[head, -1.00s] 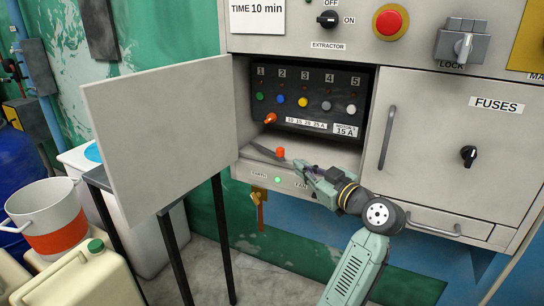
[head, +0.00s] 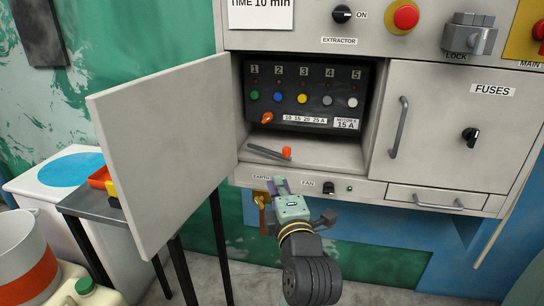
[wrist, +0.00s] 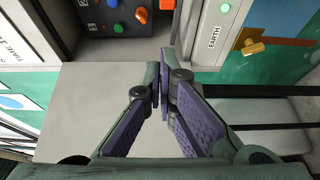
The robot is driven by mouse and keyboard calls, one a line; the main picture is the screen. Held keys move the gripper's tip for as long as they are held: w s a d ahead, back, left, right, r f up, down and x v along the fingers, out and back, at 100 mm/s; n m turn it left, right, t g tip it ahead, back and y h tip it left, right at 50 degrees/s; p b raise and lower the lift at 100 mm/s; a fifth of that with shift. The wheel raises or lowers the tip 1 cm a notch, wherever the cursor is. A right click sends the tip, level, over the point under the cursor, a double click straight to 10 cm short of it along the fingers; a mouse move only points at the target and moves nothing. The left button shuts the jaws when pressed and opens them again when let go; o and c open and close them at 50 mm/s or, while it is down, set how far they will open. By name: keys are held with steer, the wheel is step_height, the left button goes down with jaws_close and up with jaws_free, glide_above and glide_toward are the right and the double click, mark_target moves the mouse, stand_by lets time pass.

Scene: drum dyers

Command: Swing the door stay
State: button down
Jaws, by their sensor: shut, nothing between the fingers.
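The door stay (head: 264,152) is a thin grey bar lying on the floor of the open compartment. An upright orange knob (head: 287,152) stands at its right end. The open door (head: 165,150) is a plain pale panel swung out to the left; it also shows in the wrist view (wrist: 88,112). My gripper (head: 278,185) is shut and empty, in front of the sill below the compartment, lower than the knob and apart from it. Its purple-padded fingers come together in the wrist view (wrist: 162,78). An orange patch at that view's top edge may be the knob.
The black fuse panel (head: 310,97) with coloured buttons and an orange lever (head: 267,117) backs the compartment. The closed FUSES door (head: 450,125) is to the right. A brass-coloured handle (head: 261,205) hangs below the sill. A dark table (head: 85,204) stands behind the open door.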

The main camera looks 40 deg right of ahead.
steer(key=p, duration=0.2)
glide_toward(281, 157)
steer(key=w+a+r, duration=0.2)
steer(key=w+r, duration=0.1)
steer(key=w, duration=0.1)
steer(key=shift+w+d+p, duration=0.25)
steer(key=shift+w+d, duration=0.05)
steer(key=shift+d, duration=0.55)
steer(key=shift+w+d+p, duration=0.25)
steer(key=shift+w+d, duration=0.1)
steer(key=shift+d, duration=0.5)
